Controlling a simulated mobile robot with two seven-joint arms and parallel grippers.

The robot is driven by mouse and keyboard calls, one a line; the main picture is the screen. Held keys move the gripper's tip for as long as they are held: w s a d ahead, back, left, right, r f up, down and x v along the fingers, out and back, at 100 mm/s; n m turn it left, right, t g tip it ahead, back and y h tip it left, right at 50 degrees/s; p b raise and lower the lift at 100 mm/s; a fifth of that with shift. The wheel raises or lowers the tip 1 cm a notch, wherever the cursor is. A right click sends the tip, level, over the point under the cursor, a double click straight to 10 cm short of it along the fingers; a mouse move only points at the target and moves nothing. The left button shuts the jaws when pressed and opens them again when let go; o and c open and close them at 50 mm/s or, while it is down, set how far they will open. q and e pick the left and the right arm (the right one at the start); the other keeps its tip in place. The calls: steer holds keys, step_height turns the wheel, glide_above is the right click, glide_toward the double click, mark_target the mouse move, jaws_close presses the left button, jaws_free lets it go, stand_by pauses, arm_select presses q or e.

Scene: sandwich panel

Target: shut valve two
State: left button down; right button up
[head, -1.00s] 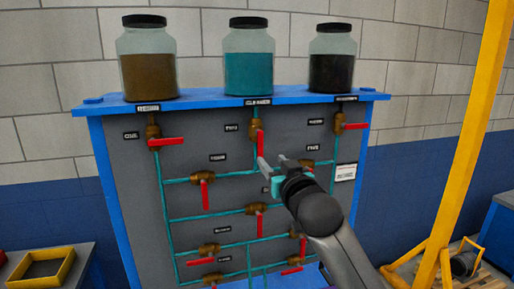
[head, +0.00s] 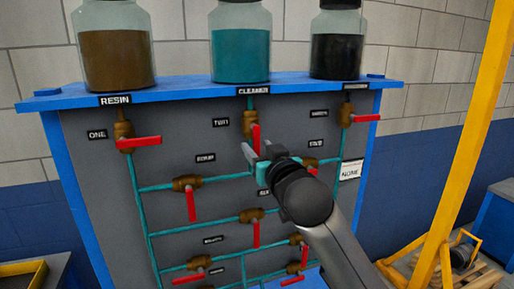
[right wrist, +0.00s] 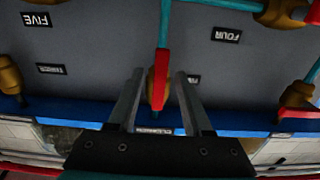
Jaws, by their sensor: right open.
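Valve two has a brass body (head: 249,122) below the teal cleaner jar, beside the label "TWO" (head: 221,122). Its red handle (head: 256,137) points down, in line with its vertical pipe. My right gripper (head: 258,152) is open in front of the panel, at the handle's lower end. In the right wrist view, which is upside down, the red handle (right wrist: 159,82) shows between the two open fingers (right wrist: 158,102). I cannot tell how deep the fingers reach around it, and I see no contact. My left gripper is not in view.
Valve one's red handle (head: 139,141) is turned sideways at the left. Another sideways red handle (head: 367,118) is at the upper right. Several more valves and teal pipes lie below. Glass jars stand on the blue shelf (head: 180,92). A yellow post (head: 470,130) stands at the right.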

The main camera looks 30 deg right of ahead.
steer(key=shift+s, duration=0.1)
steer(key=shift+c, duration=0.2)
jaws_close()
stand_by(1.0)
